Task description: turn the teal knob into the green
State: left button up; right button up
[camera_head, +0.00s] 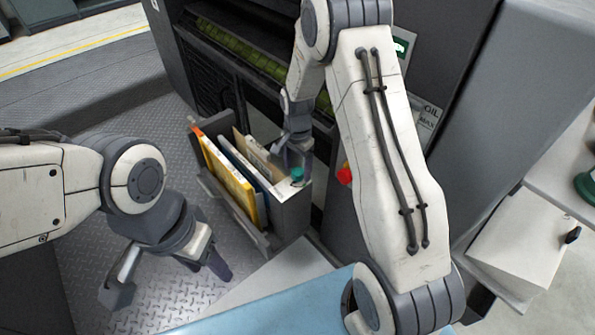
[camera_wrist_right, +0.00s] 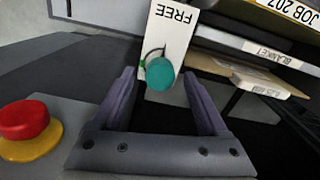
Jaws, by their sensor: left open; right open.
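The teal knob (camera_wrist_right: 160,74) sits in front of a white plate (camera_wrist_right: 168,30) that reads FREE, upside down in the right wrist view. A small bit of green (camera_wrist_right: 143,63) shows at the knob's left edge, beside a dark curved line. The rest of the scale is hidden. My right gripper (camera_wrist_right: 159,82) is open, with one finger on each side of the knob and gaps showing. In the head view the knob (camera_head: 297,174) is small, just below my right gripper (camera_head: 292,157). My left gripper (camera_head: 168,280) is open and empty over the metal floor, away from the knob.
A red button (camera_wrist_right: 25,120) on a yellow base stands left of the right gripper; it also shows in the head view (camera_head: 345,174). A grey rack (camera_head: 293,214) holds several upright folders, including a yellow one (camera_head: 232,180). A light blue surface (camera_head: 290,300) lies in front.

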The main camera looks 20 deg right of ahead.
jog(key=shift+f, duration=0.3)
grip_shut()
jog(key=shift+r, duration=0.1)
